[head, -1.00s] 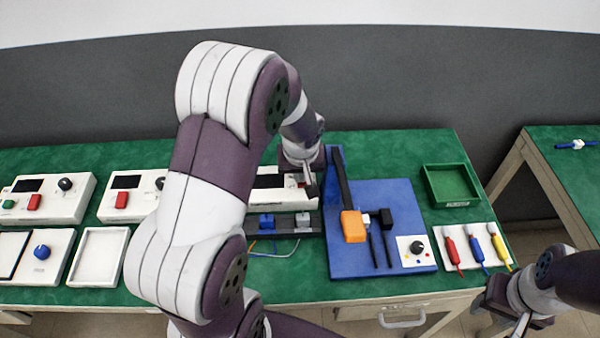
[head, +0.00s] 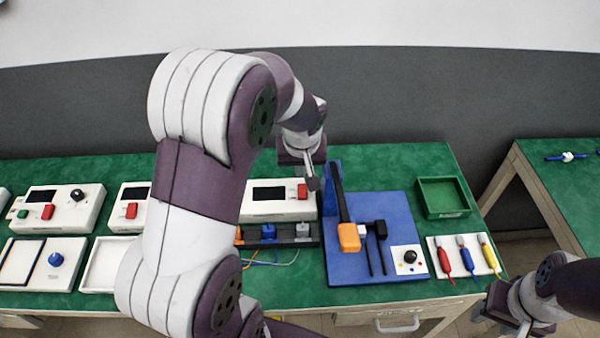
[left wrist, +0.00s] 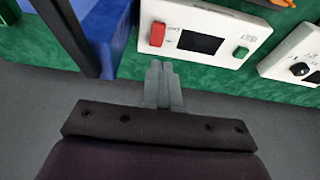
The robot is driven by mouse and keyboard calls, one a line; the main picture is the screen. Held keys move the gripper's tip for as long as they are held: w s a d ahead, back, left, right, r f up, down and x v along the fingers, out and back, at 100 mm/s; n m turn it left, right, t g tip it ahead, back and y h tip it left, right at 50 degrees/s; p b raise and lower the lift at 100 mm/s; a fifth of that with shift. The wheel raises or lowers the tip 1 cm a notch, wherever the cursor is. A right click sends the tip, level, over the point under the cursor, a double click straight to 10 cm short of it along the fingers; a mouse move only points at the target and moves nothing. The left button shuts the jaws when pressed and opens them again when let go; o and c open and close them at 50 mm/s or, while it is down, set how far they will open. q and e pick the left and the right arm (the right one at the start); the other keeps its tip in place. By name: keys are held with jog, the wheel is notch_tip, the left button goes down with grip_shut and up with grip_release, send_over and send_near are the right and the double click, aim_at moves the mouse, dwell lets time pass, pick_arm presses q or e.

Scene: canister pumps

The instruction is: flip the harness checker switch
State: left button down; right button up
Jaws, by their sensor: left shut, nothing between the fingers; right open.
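The white box with a dark screen (head: 275,200), which I take to be the harness checker, stands at the back of the green table. Its red switch (head: 302,191) is at its right end. In the left wrist view the box (left wrist: 212,22) shows the red switch (left wrist: 157,35) at the left and a green part (left wrist: 240,52) at the right. My left gripper (head: 314,184) is shut and empty, just beside and above the red switch, apart from it in the wrist view; its fingers also show there (left wrist: 160,75). My right gripper (head: 500,316) is open and empty off the table's front right.
A blue board (head: 375,270) with an orange-headed tool (head: 348,237) lies right of the box. A dark connector strip (head: 290,238) is in front. A green tray (head: 443,211) and several colored probes are further right. My left arm hides part of the table.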

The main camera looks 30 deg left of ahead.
pick_arm(q)
jog(key=v, duration=0.4)
jog(key=shift+s+d, duration=0.1)
jog(key=shift+s, duration=0.05)
